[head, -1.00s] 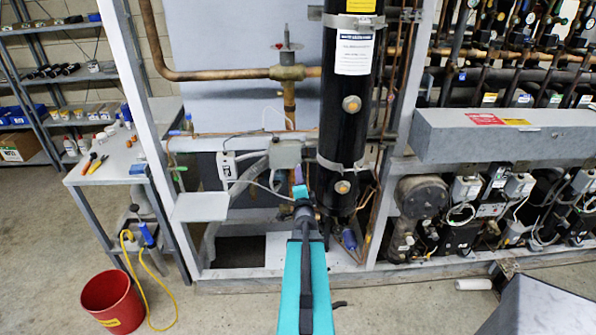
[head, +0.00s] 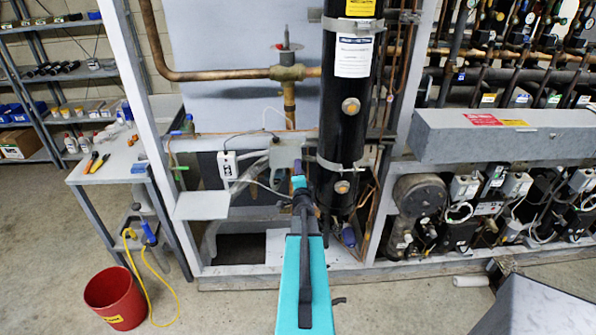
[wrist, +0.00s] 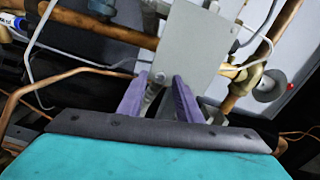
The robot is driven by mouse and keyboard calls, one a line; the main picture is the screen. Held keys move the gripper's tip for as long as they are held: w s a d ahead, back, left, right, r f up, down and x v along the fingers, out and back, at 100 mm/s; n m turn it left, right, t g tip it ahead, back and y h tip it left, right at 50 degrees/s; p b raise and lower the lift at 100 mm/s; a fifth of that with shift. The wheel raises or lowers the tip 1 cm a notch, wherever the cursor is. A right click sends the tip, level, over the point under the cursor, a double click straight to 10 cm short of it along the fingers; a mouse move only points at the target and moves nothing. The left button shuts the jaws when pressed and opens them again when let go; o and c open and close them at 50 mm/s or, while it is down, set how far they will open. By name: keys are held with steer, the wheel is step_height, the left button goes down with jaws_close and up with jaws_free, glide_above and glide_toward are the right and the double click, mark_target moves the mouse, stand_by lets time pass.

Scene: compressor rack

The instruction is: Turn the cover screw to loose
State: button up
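A grey box with a flat cover (wrist: 188,50) fills the upper middle of the wrist view. It also shows in the head view (head: 286,153), left of the black cylinder. A small round screw head (wrist: 160,77) shows near the cover's lower edge. My gripper (wrist: 161,80) has its two purple fingers apart, one on each side of the screw head. I cannot tell whether the fingers touch the cover. A grey round fitting (wrist: 151,98) shows below the cover between the fingers.
The black cylinder (head: 346,110) stands close to the right of the box. Copper pipe (wrist: 85,75) and thin cables run around it. A white socket box (head: 227,164) is to the left, above a pale shelf plate (head: 202,206). A red bucket (head: 115,298) stands on the floor.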

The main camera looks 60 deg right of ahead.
jaws_close()
steer(key=shift+f+b, duration=0.15)
steer(key=shift+b, duration=0.45)
steer(key=n+b, duration=0.2)
steer(key=b, duration=0.2)
steer(key=shift+n, duration=0.4)
steer(key=shift+b, duration=0.5)
steer(key=shift+n+b, duration=0.7)
steer(key=shift+b, duration=0.15)
